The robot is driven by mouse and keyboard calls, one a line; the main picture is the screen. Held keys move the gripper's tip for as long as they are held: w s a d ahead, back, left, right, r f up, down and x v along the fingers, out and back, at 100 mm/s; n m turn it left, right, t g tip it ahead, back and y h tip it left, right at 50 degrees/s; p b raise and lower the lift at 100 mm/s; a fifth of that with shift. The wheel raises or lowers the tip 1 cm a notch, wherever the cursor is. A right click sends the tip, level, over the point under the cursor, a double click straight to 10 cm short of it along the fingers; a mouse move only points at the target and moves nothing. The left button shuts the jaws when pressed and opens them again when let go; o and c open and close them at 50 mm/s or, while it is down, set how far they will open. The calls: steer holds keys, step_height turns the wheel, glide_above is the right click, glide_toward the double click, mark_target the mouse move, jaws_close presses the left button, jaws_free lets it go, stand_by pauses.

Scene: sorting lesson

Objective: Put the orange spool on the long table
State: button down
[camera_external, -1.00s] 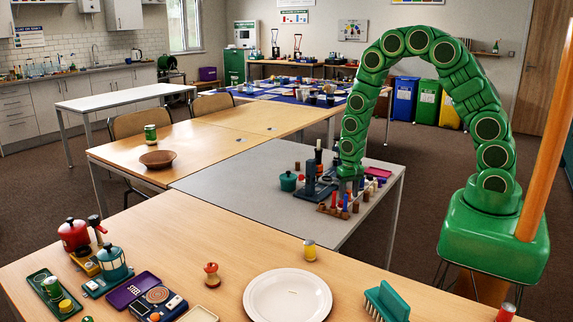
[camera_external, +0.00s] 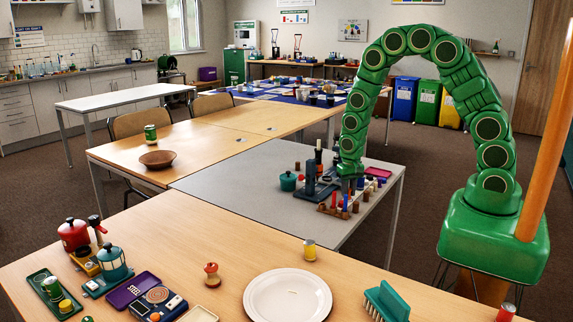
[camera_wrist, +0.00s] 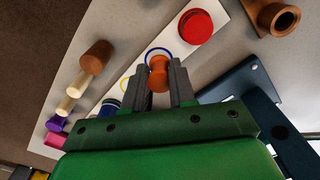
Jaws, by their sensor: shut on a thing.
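The orange spool (camera_wrist: 159,73) is between the two dark fingers of my gripper (camera_wrist: 162,82) in the wrist view. The fingers are shut on it, over a white board. In the external view my gripper (camera_external: 348,183) points down at the small items on the grey table (camera_external: 225,183); the spool cannot be made out there. Several tables are in view: a wooden table (camera_external: 165,240) in front, another wooden table (camera_external: 205,150) behind, and a white table (camera_external: 125,97) at the left. I cannot tell which is the long table.
Close to my gripper are a red cylinder (camera_wrist: 195,27), brown and cream pegs (camera_wrist: 82,78), a brown hollow piece (camera_wrist: 275,15) and a dark blue stand (camera_wrist: 250,110). The front table holds a white plate (camera_external: 254,299) and a green brush (camera_external: 386,301). Its middle is clear.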

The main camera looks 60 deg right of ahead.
step_height(320, 180, up, 9)
steer(key=shift+r, duration=0.15)
steer(key=w+a+r+n, duration=0.1)
steer(key=w+a+n, duration=0.25)
steer(key=a, duration=0.65)
steer(key=w+a+r+n, duration=0.15)
steer(key=a+n, duration=0.25)
steer(key=a, duration=0.7)
steer(key=s+a+n, duration=0.3)
steer(key=a+n, duration=0.4)
steer(key=a, duration=1.2)
glide_toward(241, 249)
steer(key=shift+s+d+f+m, duration=0.3)
steer(key=shift+s+f, duration=0.2)
steer(key=shift+s, duration=0.2)
steer(key=shift+w+a+f, duration=0.2)
steer(key=shift+w+f, duration=0.1)
steer(key=shift+f, duration=0.2)
steer(key=shift+w+a+f, duration=0.2)
steer(key=shift+w+f, duration=0.1)
steer(key=shift+f, duration=1.65)
